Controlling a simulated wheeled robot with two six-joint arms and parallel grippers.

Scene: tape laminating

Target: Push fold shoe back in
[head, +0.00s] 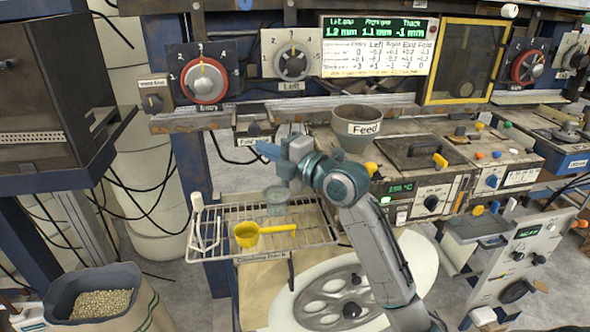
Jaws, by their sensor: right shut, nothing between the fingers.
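My right gripper (262,149) reaches in from the lower right, its blue fingers shut and empty, pointing left. The fingertips are close to a small black knob (254,129) on the rail, beside a white label (247,142) that seems to begin with "Fold" and is partly covered. I cannot tell whether the fingers touch anything there. The fold shoe itself is not clearly seen; my gripper and wrist hide the area behind them. My left gripper is not in view.
Above are dials and a lit display (377,46). The feed hopper (362,127) stands right of my gripper. Below is a wire rack (215,222) with a yellow scoop (262,232). A large pale wheel (405,262) is lower right, a sack of pellets (150,312) lower left.

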